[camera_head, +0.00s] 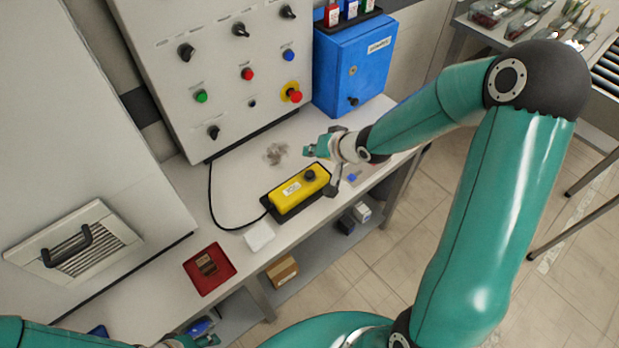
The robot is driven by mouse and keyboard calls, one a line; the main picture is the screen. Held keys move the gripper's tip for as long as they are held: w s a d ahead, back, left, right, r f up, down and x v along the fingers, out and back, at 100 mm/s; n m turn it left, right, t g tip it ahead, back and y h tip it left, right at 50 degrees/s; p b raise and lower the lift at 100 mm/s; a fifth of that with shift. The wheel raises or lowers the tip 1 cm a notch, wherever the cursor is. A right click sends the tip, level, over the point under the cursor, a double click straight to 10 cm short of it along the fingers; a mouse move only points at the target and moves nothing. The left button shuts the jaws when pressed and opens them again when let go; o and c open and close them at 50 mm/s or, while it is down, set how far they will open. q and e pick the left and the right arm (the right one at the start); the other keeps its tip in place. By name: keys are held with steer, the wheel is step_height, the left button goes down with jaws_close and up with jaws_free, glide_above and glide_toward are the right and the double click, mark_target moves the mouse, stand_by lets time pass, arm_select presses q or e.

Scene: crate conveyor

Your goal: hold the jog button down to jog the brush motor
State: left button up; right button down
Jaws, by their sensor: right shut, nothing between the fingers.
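A yellow control box (292,193) with a label lies on the white bench, and a black cable runs from its left end. A round black button (310,174) stands up at its right end; I take it as the jog button. My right gripper (311,151) is shut and empty, reaching in from the right. In the picture it lies just above the button, apart from it, and its height over the bench is hard to judge. My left gripper (205,341) shows only in part at the bottom edge; its fingers are not clear.
A grey panel (222,75) with knobs and coloured buttons stands behind the box. A blue cabinet (345,75) is right of it. A red tray (207,270) and a white pad (259,236) lie left of the box.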

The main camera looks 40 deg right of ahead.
steer(key=b, duration=0.3)
glide_above(312, 175)
step_height(312, 175, down, 4)
steer(key=shift+w+f, duration=0.1)
steer(key=shift+f, duration=0.05)
steer(key=shift+f+b, duration=0.65)
steer(key=shift+f, duration=0.05)
stand_by(0.5)
steer(key=shift+f, duration=0.4)
steer(key=shift+f+b, duration=0.5)
steer(key=shift+b, duration=0.15)
stand_by(1.3)
steer(key=shift+r, duration=0.1)
stand_by(1.5)
steer(key=shift+r+p, duration=0.85)
steer(key=shift+p, duration=0.15)
